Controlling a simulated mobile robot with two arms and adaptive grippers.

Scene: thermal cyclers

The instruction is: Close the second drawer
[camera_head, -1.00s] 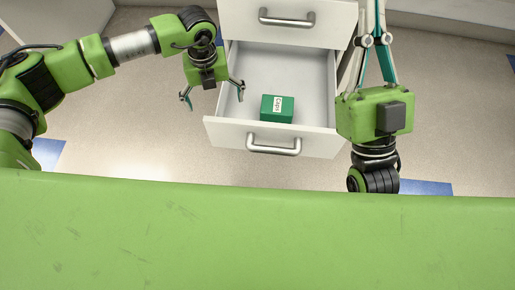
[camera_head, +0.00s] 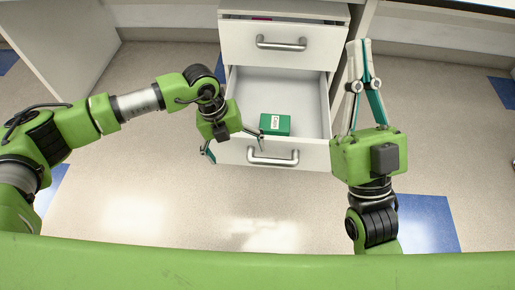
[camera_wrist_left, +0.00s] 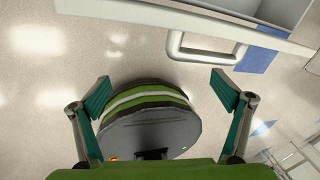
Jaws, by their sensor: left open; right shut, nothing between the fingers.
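The open drawer (camera_head: 300,90) is the lower white one in view, pulled out under another drawer front. Its front panel carries a silver bar handle (camera_head: 272,158), and a green box (camera_head: 275,124) lies inside. My left gripper (camera_head: 235,150) is open at the front left corner of this drawer, with one finger outside its left side and one overlapping the front panel in the picture; contact cannot be told. In the left wrist view the handle (camera_wrist_left: 205,52) is ahead of the open, empty fingers (camera_wrist_left: 161,92). My right gripper (camera_head: 357,45) is shut and empty, pointing away from me right of the drawers.
The upper drawer front (camera_head: 283,42) with its own handle is above the open drawer; its top shows a dark gap. A white panel (camera_head: 65,45) stands at the far left. The floor (camera_head: 150,190) in front of the drawers is clear.

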